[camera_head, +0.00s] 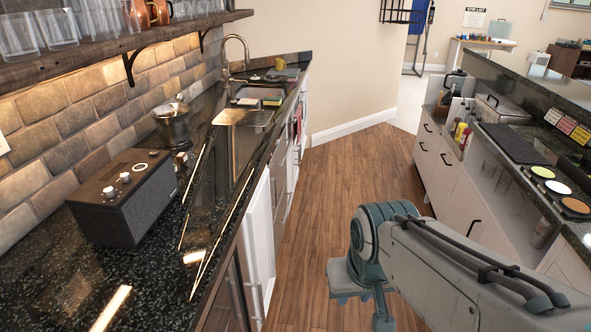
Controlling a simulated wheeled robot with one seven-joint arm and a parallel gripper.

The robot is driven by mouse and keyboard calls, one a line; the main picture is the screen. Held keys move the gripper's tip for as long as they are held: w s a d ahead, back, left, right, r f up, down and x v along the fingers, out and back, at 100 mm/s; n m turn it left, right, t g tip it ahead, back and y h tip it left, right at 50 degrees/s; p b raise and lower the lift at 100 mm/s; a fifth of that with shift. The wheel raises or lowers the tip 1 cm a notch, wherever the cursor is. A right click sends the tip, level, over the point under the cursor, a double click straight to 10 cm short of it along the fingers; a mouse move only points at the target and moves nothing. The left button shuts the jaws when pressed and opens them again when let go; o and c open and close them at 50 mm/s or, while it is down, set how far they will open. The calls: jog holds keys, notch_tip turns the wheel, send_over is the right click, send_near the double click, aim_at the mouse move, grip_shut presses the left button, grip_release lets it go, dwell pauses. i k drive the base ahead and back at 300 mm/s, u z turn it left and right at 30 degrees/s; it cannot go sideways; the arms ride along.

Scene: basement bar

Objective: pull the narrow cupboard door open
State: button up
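White cupboard fronts show on both sides. Under the left counter, a narrow white door (259,229) is seen at a steep angle, with vertical bar handles near it; it looks shut. On the right cabinet, white fronts with black handles (445,160) face the aisle. I cannot tell which front is the narrow cupboard door. My arm comes in from the lower right, and its far end (352,276) hangs over the wood floor between the counters, apart from both. My gripper's fingers cannot be made out there.
The wood floor (345,185) between the counters is clear ahead. A wall shelf (105,43) carries glasses.

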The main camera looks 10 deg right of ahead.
aim_at(256, 227)
jog(key=z, duration=0.4)
jog(key=i, duration=1.65)
jog(key=u, duration=0.55)
